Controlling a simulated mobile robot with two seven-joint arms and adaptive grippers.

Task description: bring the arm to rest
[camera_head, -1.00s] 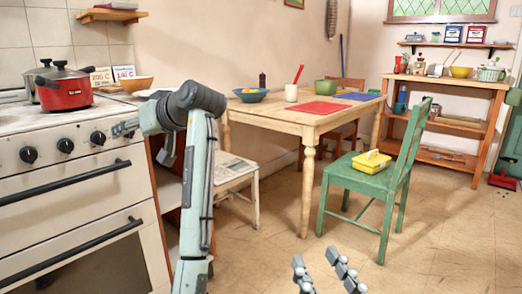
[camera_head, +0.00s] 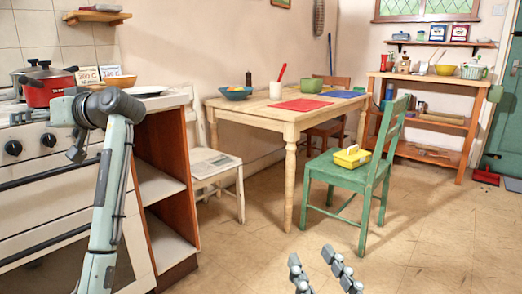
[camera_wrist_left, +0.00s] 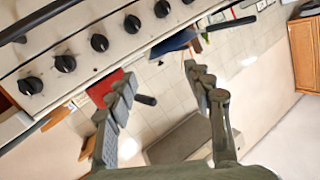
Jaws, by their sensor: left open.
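My left arm comes in from the left in the head view, raised and bent in front of the stove. My right gripper (camera_head: 310,254) shows only as two separated fingers at the bottom edge of the head view. It is open, with only floor visible between the fingers.
The stove (camera_head: 50,190) with a red pot (camera_head: 48,90) stands close behind my left arm. An open-shelved cabinet (camera_head: 165,180) adjoins it. A wooden table (camera_head: 250,112) and green chair (camera_head: 352,177) stand farther back. The floor (camera_head: 420,255) at front right is clear.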

